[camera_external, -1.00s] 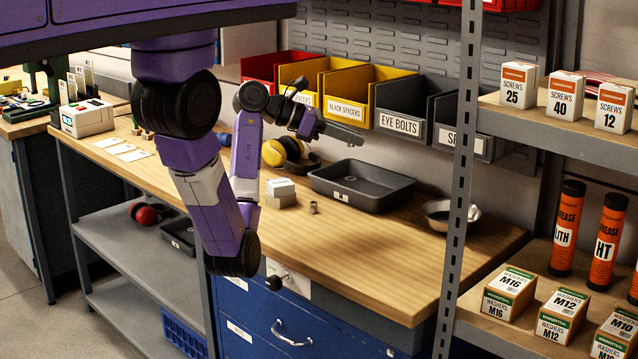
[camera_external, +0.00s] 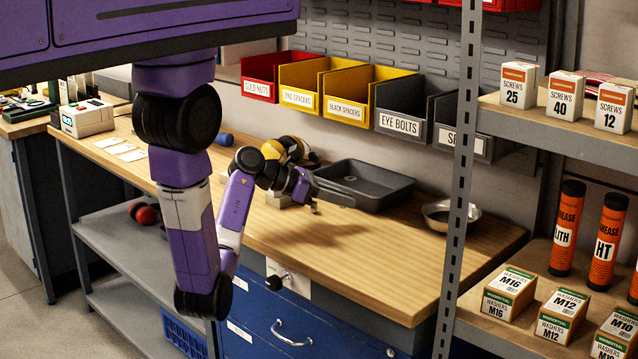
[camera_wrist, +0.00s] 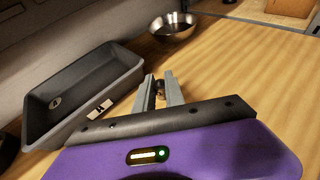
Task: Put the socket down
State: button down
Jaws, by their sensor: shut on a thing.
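The socket (camera_external: 314,207) is a small, dark brownish cylinder low over the wooden bench, in front of the grey tray. I cannot tell whether it touches the bench top. My gripper (camera_external: 322,196) is down at the socket and shut on it. In the wrist view, my gripper (camera_wrist: 160,82) shows two grey fingers, with the dark socket (camera_wrist: 159,88) between them and partly hidden.
The grey tray (camera_external: 398,198) stands behind my gripper, a small ring lying in it. A metal bowl (camera_external: 436,222) is to the right. Yellow earmuffs (camera_external: 272,149) are behind my wrist. Bins (camera_external: 400,124) hang above. The bench's front right (camera_external: 400,280) is clear.

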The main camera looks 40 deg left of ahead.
aim_at(342, 224)
jog(key=shift+f+b, duration=0.3)
jog(key=shift+f, duration=1.8)
jog(key=shift+f, duration=0.15)
jog(key=c, duration=1.4)
grip_release()
jog(key=v, duration=1.2)
jog(key=shift+p, duration=0.35)
